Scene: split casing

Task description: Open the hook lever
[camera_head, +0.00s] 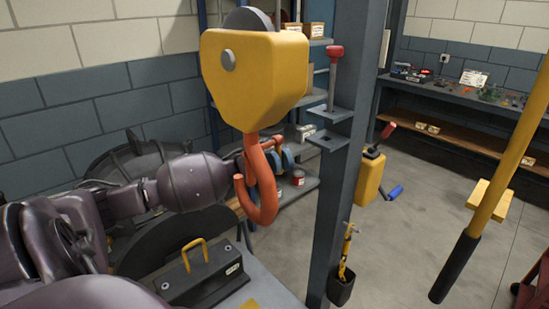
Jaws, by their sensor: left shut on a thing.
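A large orange hook (266,190) hangs below a yellow hook block (250,85). Its mouth faces left, towards my left arm. My left gripper (240,171) reaches in from the left at the mouth of the hook, near its upturned tip. It is shut on a small part there, which I take to be the hook lever. The lever itself is mostly hidden by the fingers and cannot be made out clearly. My right gripper is not in view.
A grey steel post (351,150) with a red-knobbed lever (334,65) stands right of the hook. A dark box with a yellow handle (205,282) sits below. A yellow pole (505,165) hangs at right.

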